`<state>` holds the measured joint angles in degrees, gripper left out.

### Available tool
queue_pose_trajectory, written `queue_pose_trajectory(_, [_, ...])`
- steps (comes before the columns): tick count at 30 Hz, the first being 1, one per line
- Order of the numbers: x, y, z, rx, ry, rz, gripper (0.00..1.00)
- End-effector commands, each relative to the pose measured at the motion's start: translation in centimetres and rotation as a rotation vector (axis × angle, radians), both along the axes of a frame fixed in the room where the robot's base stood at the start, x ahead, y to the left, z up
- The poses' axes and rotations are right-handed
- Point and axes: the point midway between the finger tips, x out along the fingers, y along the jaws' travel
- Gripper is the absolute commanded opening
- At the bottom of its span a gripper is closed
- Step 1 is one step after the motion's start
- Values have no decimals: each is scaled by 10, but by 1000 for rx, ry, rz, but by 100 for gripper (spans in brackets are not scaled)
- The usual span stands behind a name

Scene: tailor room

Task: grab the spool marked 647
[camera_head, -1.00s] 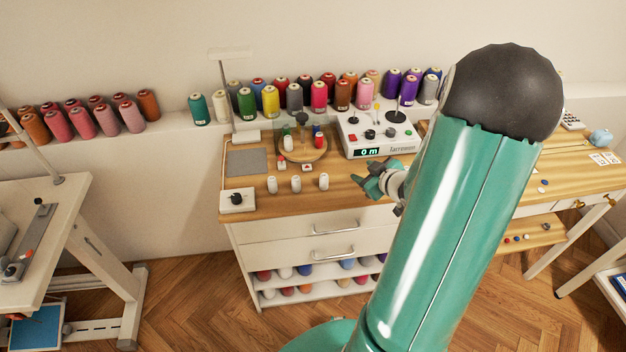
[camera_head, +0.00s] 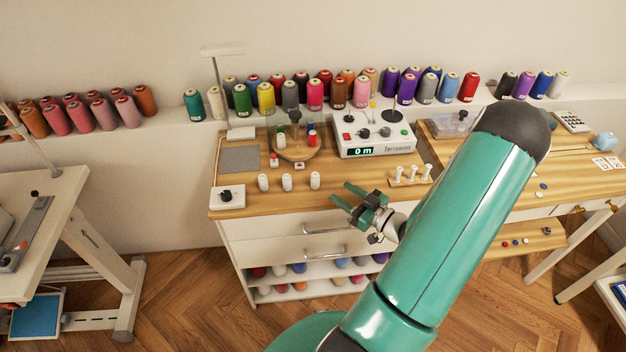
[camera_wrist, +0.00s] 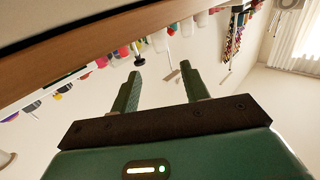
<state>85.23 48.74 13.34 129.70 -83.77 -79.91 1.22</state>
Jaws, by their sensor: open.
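Three small white spools stand upright in a row on the wooden tabletop in the head view: a left one (camera_head: 263,182), a middle one (camera_head: 287,182) and a right one (camera_head: 315,180). Any marking on them is too small to read, so I cannot tell which is 647. My gripper (camera_head: 343,193) is open and empty near the table's front edge, to the right of and closer than the right spool. In the wrist view my gripper (camera_wrist: 161,70) shows two parted green fingers with nothing between them.
Large coloured thread cones (camera_head: 316,95) line the back ledge. A white winding machine (camera_head: 375,148) stands at the back. A round wooden stand (camera_head: 296,150) is behind the spools. A wooden rack with white pegs (camera_head: 410,182) is right of my gripper. A white dial box (camera_head: 228,197) sits left.

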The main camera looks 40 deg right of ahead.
Motion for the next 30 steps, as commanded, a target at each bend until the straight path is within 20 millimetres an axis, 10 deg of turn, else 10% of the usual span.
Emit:
queue_pose_trajectory(9, [55, 7, -1, 1, 0, 1, 46])
queue_pose_trajectory(30, [112, 15, -7, 0, 2, 2, 46])
